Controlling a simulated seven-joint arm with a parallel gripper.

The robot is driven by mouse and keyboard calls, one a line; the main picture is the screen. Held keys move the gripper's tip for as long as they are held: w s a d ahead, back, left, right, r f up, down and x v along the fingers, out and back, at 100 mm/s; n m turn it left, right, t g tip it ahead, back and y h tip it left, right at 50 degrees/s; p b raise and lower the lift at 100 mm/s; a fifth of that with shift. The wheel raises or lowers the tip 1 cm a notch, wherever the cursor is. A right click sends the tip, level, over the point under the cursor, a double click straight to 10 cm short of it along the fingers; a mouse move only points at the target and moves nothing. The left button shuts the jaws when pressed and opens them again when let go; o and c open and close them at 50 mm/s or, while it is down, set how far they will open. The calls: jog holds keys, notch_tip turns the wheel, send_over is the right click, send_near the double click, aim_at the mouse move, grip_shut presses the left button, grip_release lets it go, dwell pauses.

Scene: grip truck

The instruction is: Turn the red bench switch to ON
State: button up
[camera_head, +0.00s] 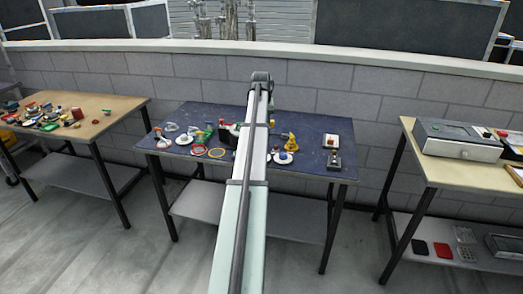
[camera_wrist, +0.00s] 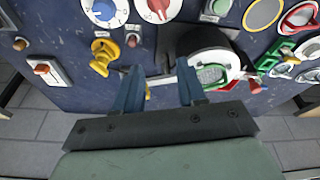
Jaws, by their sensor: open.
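A white plate with a small red switch (camera_head: 331,141) lies near the back right of the blue table. In the wrist view this red switch (camera_wrist: 43,69) is at the left, close to the table's wall-side edge. Which way it is set is too small to tell. My gripper (camera_wrist: 158,86) is open, with two blue fingers apart over the table's wall-side edge. It is well to one side of the switch and does not touch it. In the head view my arm hides the gripper.
A dark box with a knob (camera_head: 334,160) sits beside the switch plate. A yellow object (camera_wrist: 103,55) stands between gripper and switch. A black and white round object (camera_wrist: 208,48) is close to one finger. Several dials and rings crowd the blue table (camera_head: 310,125).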

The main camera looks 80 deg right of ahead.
jog(key=f+n+y, duration=0.1)
jog(key=f, duration=0.3)
jog(key=f+y, duration=0.1)
jog(key=f, duration=0.4)
jog(key=a+f+n+y, duration=0.1)
jog(key=f, duration=0.3)
jog(key=shift+f+n+g, duration=0.2)
jog(key=shift+n+g, duration=0.1)
dwell(0.3)
grip_shut()
